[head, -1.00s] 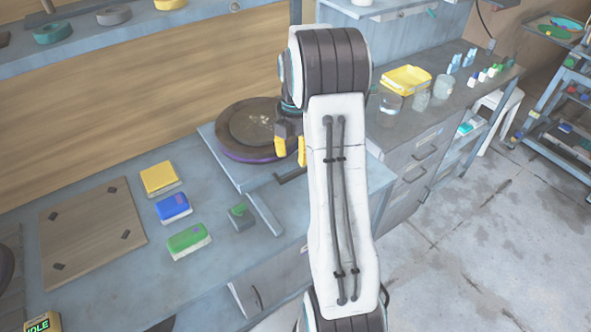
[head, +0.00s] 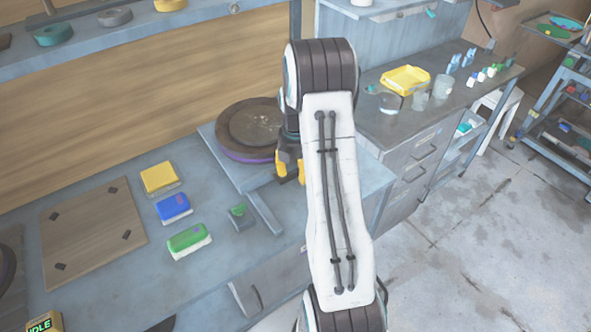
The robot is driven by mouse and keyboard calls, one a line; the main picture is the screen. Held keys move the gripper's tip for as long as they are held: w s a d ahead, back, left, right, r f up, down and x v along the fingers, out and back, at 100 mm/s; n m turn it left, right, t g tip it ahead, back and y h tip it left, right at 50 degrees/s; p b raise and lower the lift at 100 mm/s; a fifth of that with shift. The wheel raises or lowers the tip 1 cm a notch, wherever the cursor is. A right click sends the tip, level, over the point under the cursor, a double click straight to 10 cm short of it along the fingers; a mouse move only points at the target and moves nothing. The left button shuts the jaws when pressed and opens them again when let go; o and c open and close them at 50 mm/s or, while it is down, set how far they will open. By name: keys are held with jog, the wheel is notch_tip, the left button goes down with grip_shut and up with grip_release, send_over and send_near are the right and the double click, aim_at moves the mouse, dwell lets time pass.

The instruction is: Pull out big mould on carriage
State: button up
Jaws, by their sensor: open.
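The big mould (head: 250,128) is a round, dark brown disc with a purple lower rim. It sits on the grey carriage plate (head: 232,172) on the bench. My gripper (head: 290,172) has yellow fingers and is open. It is low at the front right side of the mould, over the near edge of the carriage. The carriage's handle is hidden behind the fingers, and I cannot tell whether they touch it. My arm hides the right side of the carriage.
Yellow (head: 159,178), blue (head: 173,207) and green (head: 188,240) blocks lie left of a rail (head: 265,212). A small green-topped block (head: 241,217) is beside the rail. A wooden board (head: 92,230) lies further left. A yellow tray (head: 405,80) stands on the right counter.

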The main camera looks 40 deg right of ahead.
grip_shut()
dwell(0.5)
